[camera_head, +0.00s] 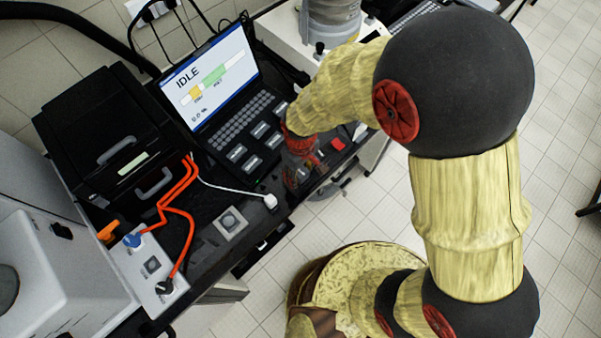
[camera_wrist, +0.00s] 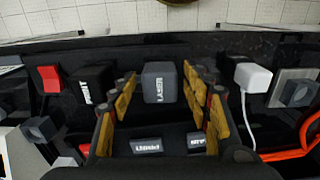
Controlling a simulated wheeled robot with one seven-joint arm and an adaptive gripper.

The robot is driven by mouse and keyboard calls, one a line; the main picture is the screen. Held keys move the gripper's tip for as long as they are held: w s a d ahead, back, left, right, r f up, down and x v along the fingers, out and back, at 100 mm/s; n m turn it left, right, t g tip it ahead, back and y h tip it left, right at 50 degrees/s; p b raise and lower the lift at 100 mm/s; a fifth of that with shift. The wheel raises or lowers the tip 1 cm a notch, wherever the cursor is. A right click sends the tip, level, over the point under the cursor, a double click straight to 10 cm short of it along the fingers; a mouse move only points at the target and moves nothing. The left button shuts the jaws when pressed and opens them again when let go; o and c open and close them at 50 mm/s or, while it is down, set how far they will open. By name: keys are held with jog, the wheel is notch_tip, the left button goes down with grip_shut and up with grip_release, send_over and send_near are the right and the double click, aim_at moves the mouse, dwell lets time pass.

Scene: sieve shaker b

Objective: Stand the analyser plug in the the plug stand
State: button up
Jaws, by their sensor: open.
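A dark grey plug block (camera_wrist: 158,82) with a white label that looks like "LASER" is in the middle of the wrist view. I take it as the analyser plug, though the label is hard to read. My gripper (camera_wrist: 157,92) is open, with fingers on either side of the block and visible gaps to it; depth is unclear. In the head view my gripper (camera_head: 301,165) hangs over the bench's front edge and hides this block. A grey square plate with a raised socket, likely the plug stand (camera_head: 229,223), lies left of it, empty; it also shows in the wrist view (camera_wrist: 293,88).
A white plug (camera_wrist: 252,77) on a cable sits between gripper and stand. A black labelled block (camera_wrist: 97,85) and a red block (camera_wrist: 48,78) are on the other side. The laptop (camera_head: 215,85), labelled blocks (camera_head: 260,130) and orange cables (camera_head: 180,190) are close by.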

aim_at(300, 171)
jog(key=shift+c, duration=0.6)
jog(key=c, duration=1.1)
grip_shut()
jog(key=shift+r, duration=0.1)
jog(key=shift+r+p, duration=2.2)
jog(key=shift+r, duration=0.7)
jog(key=shift+r, duration=0.1)
jog(key=shift+r+p, duration=1.15)
jog(key=shift+r, duration=0.3)
